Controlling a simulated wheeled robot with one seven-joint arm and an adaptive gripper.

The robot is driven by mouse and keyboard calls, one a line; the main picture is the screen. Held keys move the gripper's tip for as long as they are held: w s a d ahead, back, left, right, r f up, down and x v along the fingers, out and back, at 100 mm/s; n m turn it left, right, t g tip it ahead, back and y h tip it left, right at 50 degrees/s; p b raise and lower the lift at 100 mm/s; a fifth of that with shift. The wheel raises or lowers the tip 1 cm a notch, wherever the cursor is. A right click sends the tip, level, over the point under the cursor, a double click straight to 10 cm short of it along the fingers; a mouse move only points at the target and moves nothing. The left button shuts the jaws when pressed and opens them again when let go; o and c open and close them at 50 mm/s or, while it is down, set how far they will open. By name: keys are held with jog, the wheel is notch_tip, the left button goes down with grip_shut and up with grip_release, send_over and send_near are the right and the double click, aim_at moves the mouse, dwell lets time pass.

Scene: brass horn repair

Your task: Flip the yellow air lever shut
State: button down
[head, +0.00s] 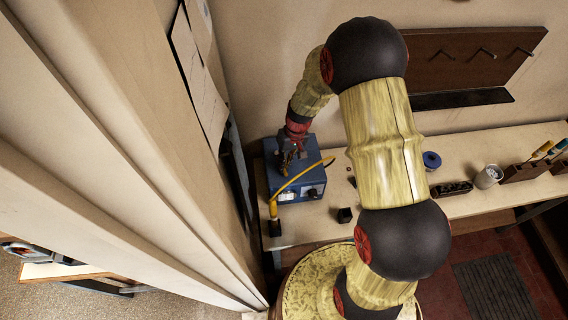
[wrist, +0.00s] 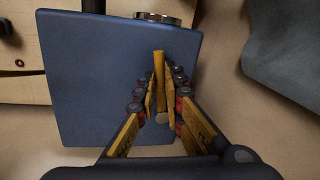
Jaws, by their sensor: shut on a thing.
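The yellow air lever (wrist: 159,68) shows in the wrist view as a narrow yellow bar over the blue face of a box (wrist: 90,80). My gripper (wrist: 161,85) has its two fingers on either side of the bar and is shut on it. In the head view the blue box (head: 309,176) stands at the left end of the bench, with my gripper (head: 288,160) coming down onto its top. The lever cannot be told apart there behind the gripper.
On the bench (head: 390,190) are a small black cube (head: 344,215), a blue round thing (head: 432,160), a dark tray (head: 452,189) and a cup (head: 488,176). A wall stands close at left.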

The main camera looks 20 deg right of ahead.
jog(key=d+n+b, duration=0.2)
jog(key=n+b, duration=0.1)
jog(key=shift+w+f+g, duration=0.2)
jog(key=shift+w+g, duration=0.1)
jog(key=d+n+b, duration=0.1)
jog(key=n, duration=0.1)
jog(key=w+n+b, duration=0.1)
jog(key=n, duration=0.1)
jog(key=shift+d+g+b, duration=0.3)
jog(key=shift+d, duration=0.1)
jog(key=shift+w+d+r+n+h+b, duration=0.1)
jog(key=shift+w+d+n+h+b, duration=0.25)
jog(key=shift+n, duration=0.55)
jog(key=w+n, duration=0.1)
jog(key=d+n, duration=0.1)
jog(key=n, duration=0.1)
jog(key=shift+w+r+n+g+h+b, duration=0.1)
jog(key=shift+w+n+g+h+b, duration=0.2)
jog(key=shift+w+g+b, duration=0.1)
jog(key=shift+w+d+n+h, duration=0.15)
jog(key=shift+w+n, duration=0.3)
jog(key=shift+n, duration=0.4)
jog(key=shift+w+d+n+h, duration=0.1)
jog(key=shift+w+n, duration=0.35)
jog(key=shift+n, duration=0.4)
jog(key=c, duration=1.9)
grip_release()
